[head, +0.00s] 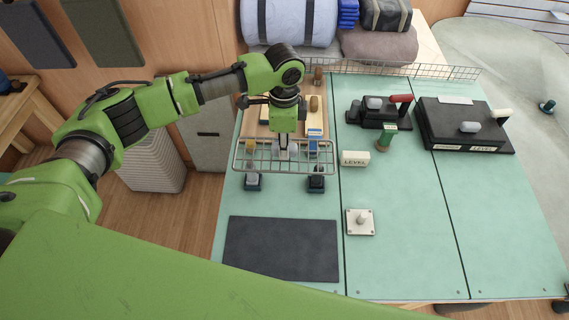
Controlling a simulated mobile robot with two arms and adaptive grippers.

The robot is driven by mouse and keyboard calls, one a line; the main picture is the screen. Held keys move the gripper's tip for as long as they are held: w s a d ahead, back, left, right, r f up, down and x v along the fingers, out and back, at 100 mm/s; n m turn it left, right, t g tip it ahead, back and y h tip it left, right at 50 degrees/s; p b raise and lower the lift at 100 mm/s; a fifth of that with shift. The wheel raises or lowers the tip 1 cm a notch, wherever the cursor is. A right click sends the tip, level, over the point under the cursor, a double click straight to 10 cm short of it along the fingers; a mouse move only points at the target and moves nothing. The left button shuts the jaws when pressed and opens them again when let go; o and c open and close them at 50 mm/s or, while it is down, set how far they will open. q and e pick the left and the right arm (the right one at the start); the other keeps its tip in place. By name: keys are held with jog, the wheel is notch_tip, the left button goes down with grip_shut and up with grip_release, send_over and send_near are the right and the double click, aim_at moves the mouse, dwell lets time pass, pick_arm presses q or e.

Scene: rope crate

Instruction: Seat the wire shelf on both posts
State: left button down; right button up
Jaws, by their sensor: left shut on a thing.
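The wire shelf (262,165), a grey wire rack, is held level above the green table by my left gripper (285,150), which is shut on it from above near its middle. Two short posts stand on dark bases, the left post (253,182) and the right post (317,181), under the front edge of the shelf near its two ends. The shelf's wires overlap the post tops, and I cannot tell whether it touches them. My right gripper is out of view.
A wooden board (257,122) with small items lies behind the shelf. A dark mat (282,250) and a white knobbed plate (360,222) lie in front. The right front table is clear.

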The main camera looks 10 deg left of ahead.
pick_arm(q)
jog(key=shift+f, duration=0.15)
jog(key=shift+f, duration=1.5)
jog(key=shift+f+b, duration=0.65)
jog(key=shift+f, duration=0.5)
dwell(0.5)
jog(key=c, duration=1.7)
grip_release()
notch_tip(320, 180, up, 12)
